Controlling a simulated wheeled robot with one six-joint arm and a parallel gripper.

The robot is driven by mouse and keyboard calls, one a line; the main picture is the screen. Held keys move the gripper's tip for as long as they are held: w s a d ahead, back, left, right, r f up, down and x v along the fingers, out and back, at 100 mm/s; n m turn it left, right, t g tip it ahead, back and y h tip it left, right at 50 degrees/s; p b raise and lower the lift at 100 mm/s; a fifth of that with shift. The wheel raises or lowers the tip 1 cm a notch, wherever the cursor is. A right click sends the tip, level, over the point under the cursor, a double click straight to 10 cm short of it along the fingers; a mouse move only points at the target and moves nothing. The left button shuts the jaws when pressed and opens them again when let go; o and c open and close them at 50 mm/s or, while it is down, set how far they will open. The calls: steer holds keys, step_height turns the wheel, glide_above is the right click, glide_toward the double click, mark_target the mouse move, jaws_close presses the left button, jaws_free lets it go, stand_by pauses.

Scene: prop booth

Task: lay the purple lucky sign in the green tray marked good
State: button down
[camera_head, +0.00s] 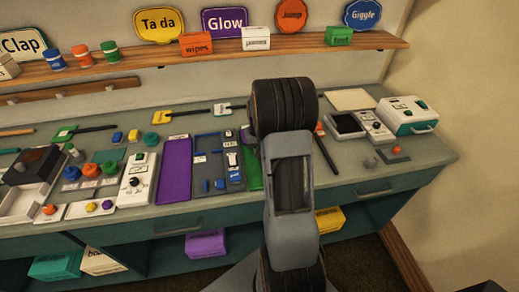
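I cannot make out a purple sign marked lucky in the head view. A flat purple tray or panel (174,172) lies on the counter left of my arm, with no readable mark. A green flat strip (253,172), perhaps a tray, lies just left of my arm and is partly hidden by it. I cannot read any mark on it. My arm rises through the middle of the view and covers part of the counter. My gripper and its fingertips do not show.
A tray with several blue pieces (213,185) lies between the purple and green ones. Short-handled signs, one yellow (162,118) and one green (64,134), lie along the back. A white case (407,115) stands right. The shelf (150,62) overhangs the back.

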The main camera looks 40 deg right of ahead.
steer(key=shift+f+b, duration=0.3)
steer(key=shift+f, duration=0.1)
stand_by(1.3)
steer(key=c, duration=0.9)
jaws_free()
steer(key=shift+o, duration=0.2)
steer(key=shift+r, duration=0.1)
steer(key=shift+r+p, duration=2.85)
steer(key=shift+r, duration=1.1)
